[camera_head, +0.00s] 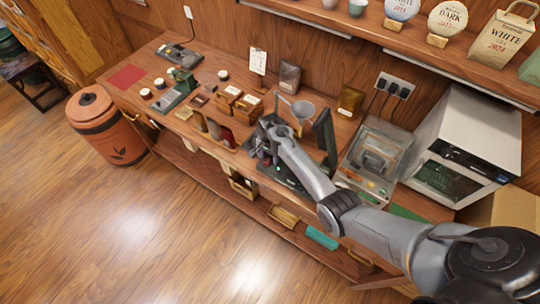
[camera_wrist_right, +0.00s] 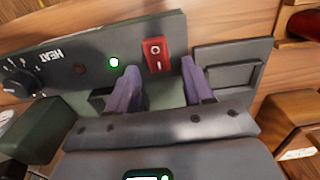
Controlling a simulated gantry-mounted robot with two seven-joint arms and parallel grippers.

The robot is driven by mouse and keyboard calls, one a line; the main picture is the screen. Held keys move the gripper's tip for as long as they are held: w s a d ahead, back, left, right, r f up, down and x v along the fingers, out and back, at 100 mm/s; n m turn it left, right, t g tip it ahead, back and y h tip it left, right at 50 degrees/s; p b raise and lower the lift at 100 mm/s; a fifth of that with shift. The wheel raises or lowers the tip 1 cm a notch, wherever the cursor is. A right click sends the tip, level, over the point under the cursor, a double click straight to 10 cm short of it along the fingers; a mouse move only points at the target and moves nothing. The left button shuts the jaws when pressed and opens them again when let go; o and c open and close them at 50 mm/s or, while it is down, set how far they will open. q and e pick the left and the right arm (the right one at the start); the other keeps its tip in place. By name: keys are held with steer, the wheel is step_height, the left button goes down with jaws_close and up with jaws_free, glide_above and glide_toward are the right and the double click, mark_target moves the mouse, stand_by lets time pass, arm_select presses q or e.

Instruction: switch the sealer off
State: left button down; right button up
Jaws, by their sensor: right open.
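The sealer (camera_wrist_right: 95,55) fills much of the right wrist view. Its dark panel has a HEAT knob (camera_wrist_right: 20,82), a lit green lamp (camera_wrist_right: 114,62) and a red rocker switch (camera_wrist_right: 156,54) marked O and I. Which side of the rocker is pressed in is hard to tell. My right gripper (camera_wrist_right: 160,70) is open and empty, its purple fingers on either side of the switch's lower end; contact cannot be told. In the head view my right gripper (camera_head: 262,150) is over the sealer (camera_head: 283,178), which my arm partly hides. My left gripper is out of view.
A clear-lidded machine (camera_head: 370,160) and a white oven-like box (camera_head: 465,140) stand to the right. A funnel stand (camera_head: 302,108) and dark upright panel (camera_head: 325,140) are close behind my arm. Wooden boxes (camera_head: 228,98) stand to the left. A shelf (camera_head: 400,40) overhangs the back.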

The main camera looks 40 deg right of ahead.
steer(key=shift+c, duration=0.5)
jaws_close()
steer(key=p, duration=0.1)
steer(key=h+p, duration=0.1)
steer(key=p, duration=0.1)
steer(key=shift+s+a+r+h, duration=0.1)
steer(key=shift+a+r+h, duration=0.1)
steer(key=shift+r+h, duration=0.15)
steer(key=shift+a+t+h+p, duration=0.15)
steer(key=shift+t+h+p, duration=0.25)
steer(key=shift+h+p, duration=0.15)
steer(key=shift+a+f, duration=0.1)
steer(key=shift+o, duration=0.5)
jaws_free()
